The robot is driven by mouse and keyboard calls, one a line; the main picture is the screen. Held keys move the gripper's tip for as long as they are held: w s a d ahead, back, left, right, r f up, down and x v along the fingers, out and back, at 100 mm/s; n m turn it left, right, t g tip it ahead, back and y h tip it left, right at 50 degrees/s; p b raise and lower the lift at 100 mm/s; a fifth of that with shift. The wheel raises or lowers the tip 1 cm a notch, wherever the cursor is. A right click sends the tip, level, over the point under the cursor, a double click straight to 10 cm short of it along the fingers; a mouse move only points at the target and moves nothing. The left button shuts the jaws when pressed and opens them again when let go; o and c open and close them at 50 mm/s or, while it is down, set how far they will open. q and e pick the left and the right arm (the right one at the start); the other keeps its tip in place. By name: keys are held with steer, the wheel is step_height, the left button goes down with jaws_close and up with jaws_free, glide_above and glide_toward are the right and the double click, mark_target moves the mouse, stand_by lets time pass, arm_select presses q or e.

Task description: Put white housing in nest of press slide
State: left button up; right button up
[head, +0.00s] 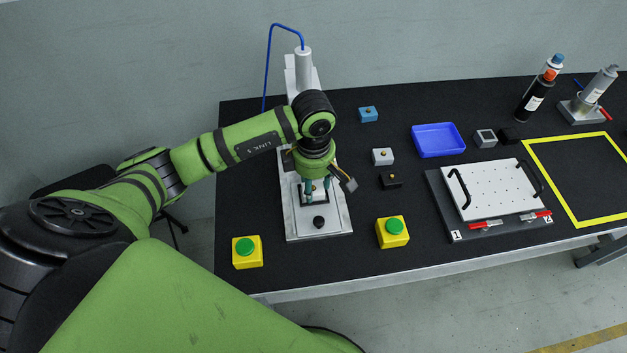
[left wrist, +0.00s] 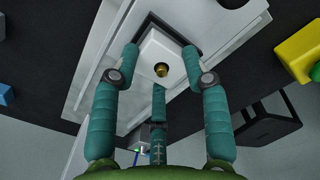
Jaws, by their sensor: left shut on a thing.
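The white housing (left wrist: 158,48), a small block with a brass insert on its face, is between the teal fingers of my left gripper (left wrist: 159,80) in the left wrist view. The gripper is shut on it. A dark square outline, the nest (left wrist: 192,52) of the press slide, shows around the housing; I cannot tell whether the housing is seated or just above it. In the head view my left gripper (head: 316,190) points down over the press slide (head: 319,212), and the housing is mostly hidden by the fingers. My right gripper is not in view.
The press column (head: 303,72) with a blue hose stands behind my arm. Yellow button boxes (head: 247,260) (head: 392,240) flank the press base.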

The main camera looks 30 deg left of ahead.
mark_target(314, 186)
arm_select(q)
steer(key=shift+f, duration=0.1)
steer(key=shift+f, duration=0.15)
steer(key=o, duration=1.2)
steer(key=shift+r, duration=0.35)
steer(key=shift+r+b, duration=1)
steer(key=shift+r, duration=4.95)
